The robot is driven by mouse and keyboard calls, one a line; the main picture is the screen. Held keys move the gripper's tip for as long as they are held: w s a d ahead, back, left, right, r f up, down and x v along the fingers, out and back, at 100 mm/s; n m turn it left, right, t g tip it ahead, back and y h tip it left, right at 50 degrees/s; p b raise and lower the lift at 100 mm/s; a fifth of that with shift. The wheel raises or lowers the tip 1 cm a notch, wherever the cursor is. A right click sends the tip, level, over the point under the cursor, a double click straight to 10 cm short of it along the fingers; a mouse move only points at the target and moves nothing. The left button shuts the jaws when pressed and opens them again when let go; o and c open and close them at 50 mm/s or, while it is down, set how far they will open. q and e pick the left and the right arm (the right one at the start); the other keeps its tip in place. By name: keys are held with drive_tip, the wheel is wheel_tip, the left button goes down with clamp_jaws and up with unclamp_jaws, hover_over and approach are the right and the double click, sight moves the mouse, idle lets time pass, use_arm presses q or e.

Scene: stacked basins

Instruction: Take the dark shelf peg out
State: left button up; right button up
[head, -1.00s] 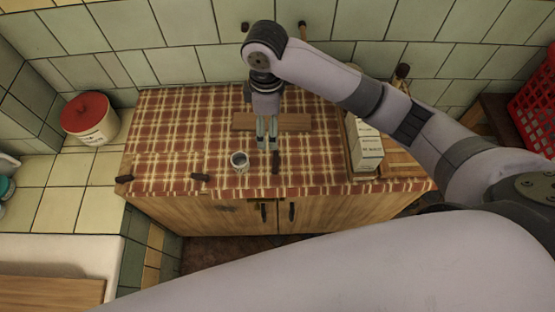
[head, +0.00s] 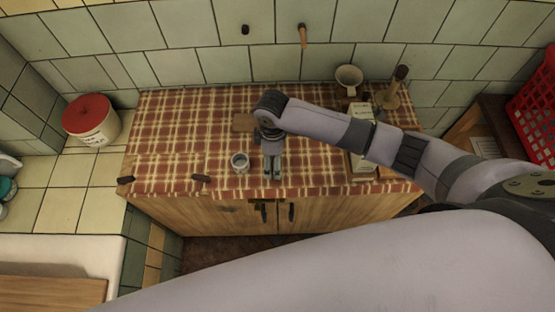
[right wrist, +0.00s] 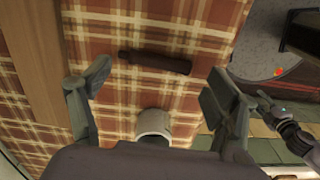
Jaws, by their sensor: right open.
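A dark brown peg (right wrist: 155,62) lies on the checked cloth in the right wrist view, between and just beyond my open fingers. My right gripper (right wrist: 150,85) is empty and points down at the cloth. In the head view my right gripper (head: 272,175) is near the counter's front edge and hides the spot where that peg lies. Another dark peg (head: 245,29) sticks out of the tiled wall, beside a lighter wooden peg (head: 302,34).
A small cup (head: 240,161) stands just left of my right gripper; it also shows in the wrist view (right wrist: 153,124). A white box (head: 362,160) stands right.

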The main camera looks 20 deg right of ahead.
drive_tip(key=shift+f, duration=0.85)
drive_tip(key=shift+c, duration=0.2)
drive_tip(key=c, duration=0.8)
